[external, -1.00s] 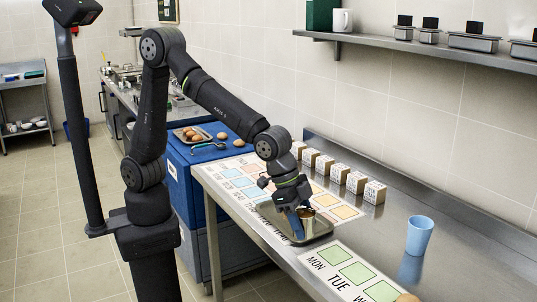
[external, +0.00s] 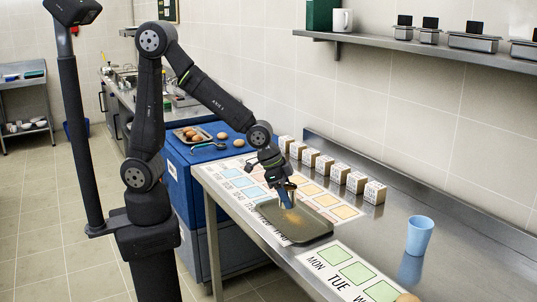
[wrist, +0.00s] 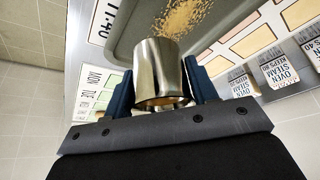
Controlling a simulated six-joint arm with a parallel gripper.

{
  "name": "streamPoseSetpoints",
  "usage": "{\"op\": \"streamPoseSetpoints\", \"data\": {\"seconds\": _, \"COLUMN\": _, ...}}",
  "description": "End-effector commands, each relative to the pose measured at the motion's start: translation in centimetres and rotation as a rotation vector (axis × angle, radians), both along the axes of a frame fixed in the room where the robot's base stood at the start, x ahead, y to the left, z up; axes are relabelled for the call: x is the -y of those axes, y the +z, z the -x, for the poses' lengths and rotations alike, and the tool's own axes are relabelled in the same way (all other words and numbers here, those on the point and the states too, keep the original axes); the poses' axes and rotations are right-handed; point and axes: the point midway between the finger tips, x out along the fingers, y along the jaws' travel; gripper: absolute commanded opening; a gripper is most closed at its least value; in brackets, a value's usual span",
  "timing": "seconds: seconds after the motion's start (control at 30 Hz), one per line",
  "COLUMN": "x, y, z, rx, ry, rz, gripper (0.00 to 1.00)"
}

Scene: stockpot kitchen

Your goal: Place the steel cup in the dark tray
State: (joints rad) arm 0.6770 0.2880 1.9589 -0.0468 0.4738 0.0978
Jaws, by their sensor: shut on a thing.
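My gripper (external: 286,192) is shut on the steel cup (wrist: 158,68), with a blue finger on either side of it in the wrist view. In the external view the cup (external: 292,187) is small and partly hidden by the gripper, above the far-left part of the dark tray (external: 310,236). The tray (wrist: 130,35) also shows beyond the cup in the wrist view. Tan grains (wrist: 182,18) lie scattered in the tray near the cup; they show as a tan patch (external: 293,216) in the external view. How far the cup is tilted is hard to tell.
Several printed boxes (external: 356,182) stand in a row along the back of the steel table. A blue cup (external: 419,235) stands to the right. Printed sheets with coloured squares (external: 357,272) lie around the tray. Eggs (external: 222,135) sit on the blue cabinet at the left.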

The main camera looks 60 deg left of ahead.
Motion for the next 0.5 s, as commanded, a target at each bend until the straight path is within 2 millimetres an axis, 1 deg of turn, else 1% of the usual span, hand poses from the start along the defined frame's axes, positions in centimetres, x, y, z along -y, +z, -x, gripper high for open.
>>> {"op": "streamPoseSetpoints", "data": {"seconds": 0.03, "x": -0.5, "y": -0.7, "z": -1.1, "rx": -0.001, "ry": 0.006, "rz": 0.000, "gripper": 0.25}}
{"op": "streamPoseSetpoints", "data": {"seconds": 0.2, "x": -1.5, "y": -2.1, "z": -3.2, "rx": -0.001, "ry": 0.002, "rz": 0.001, "gripper": 0.25}}
{"op": "streamPoseSetpoints", "data": {"seconds": 0.37, "x": -1.7, "y": -2.9, "z": -3.7, "rx": -0.001, "ry": 0.000, "rz": -0.001, "gripper": 0.25}}
{"op": "streamPoseSetpoints", "data": {"seconds": 0.5, "x": -1.7, "y": -4.9, "z": -3.6, "rx": -0.001, "ry": -0.001, "rz": -0.002, "gripper": 0.25}}
